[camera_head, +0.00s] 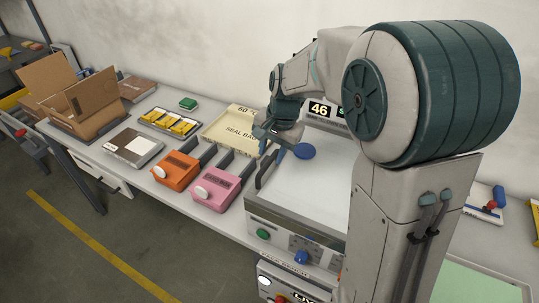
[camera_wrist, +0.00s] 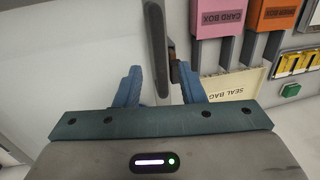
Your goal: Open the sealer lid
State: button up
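The sealer (camera_head: 302,198) is a pale box with a broad flat white lid that looks shut. A dark handle bar (camera_head: 266,168) runs along its left edge. In the wrist view the bar (camera_wrist: 157,48) rises between my two blue fingers, with the white lid surface (camera_wrist: 70,70) to the left. In the head view my wrist partly hides the sealer's far left corner.
The sealer's front carries a green knob (camera_head: 263,233) and a blue knob (camera_head: 302,257). Left of it are the pink box (camera_head: 222,184), the orange box (camera_head: 176,171) and the seal bag tray (camera_head: 228,132). An open carton (camera_head: 88,106) stands farther left.

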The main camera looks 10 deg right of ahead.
jog(key=shift+w+a+f, duration=0.1)
jog(key=shift+a+f, duration=0.05)
jog(key=shift+f, duration=0.55)
jog(key=shift+a+f, duration=0.15)
jog(key=shift+f, duration=0.5)
grip_shut()
jog(key=shift+r, duration=0.1)
